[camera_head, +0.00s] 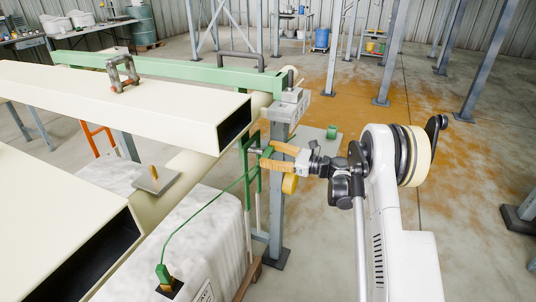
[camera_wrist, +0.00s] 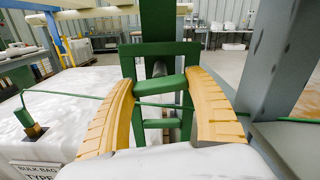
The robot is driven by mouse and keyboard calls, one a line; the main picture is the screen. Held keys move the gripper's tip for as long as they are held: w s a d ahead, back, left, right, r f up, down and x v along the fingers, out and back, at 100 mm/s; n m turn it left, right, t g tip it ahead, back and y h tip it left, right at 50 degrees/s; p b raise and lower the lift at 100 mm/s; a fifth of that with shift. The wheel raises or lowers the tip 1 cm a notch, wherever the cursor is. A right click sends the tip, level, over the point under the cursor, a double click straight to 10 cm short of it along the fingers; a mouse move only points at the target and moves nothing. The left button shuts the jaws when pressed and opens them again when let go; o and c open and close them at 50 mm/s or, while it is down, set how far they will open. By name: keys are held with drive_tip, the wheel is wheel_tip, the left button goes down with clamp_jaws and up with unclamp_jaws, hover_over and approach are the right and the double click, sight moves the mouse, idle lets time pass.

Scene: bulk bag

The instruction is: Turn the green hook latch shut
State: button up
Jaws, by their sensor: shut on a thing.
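My gripper (camera_head: 268,157) has its two orange fingers on either side of a short green bar (camera_wrist: 160,86), beside the grey post. In the wrist view my gripper (camera_wrist: 163,120) has one finger at each end of the bar, which lies level between them. An upright green frame (camera_wrist: 190,60) stands behind the bar. I cannot tell for sure whether the bar is the hook latch; my fingers partly hide its ends.
Thick cream beams (camera_head: 130,95) fill the left, over the bulk bag. The grey post (camera_head: 278,200) stands close to my gripper. A grey plate with a small green block (camera_head: 332,132) is just behind. The floor at right is mostly open, with steel columns farther back.

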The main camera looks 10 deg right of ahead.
drive_tip(key=n, duration=1.2)
drive_tip(key=shift+n, duration=2.2)
drive_tip(key=o, duration=1.2)
drive_tip(key=shift+c, duration=0.2)
drive_tip(key=v, duration=1.2)
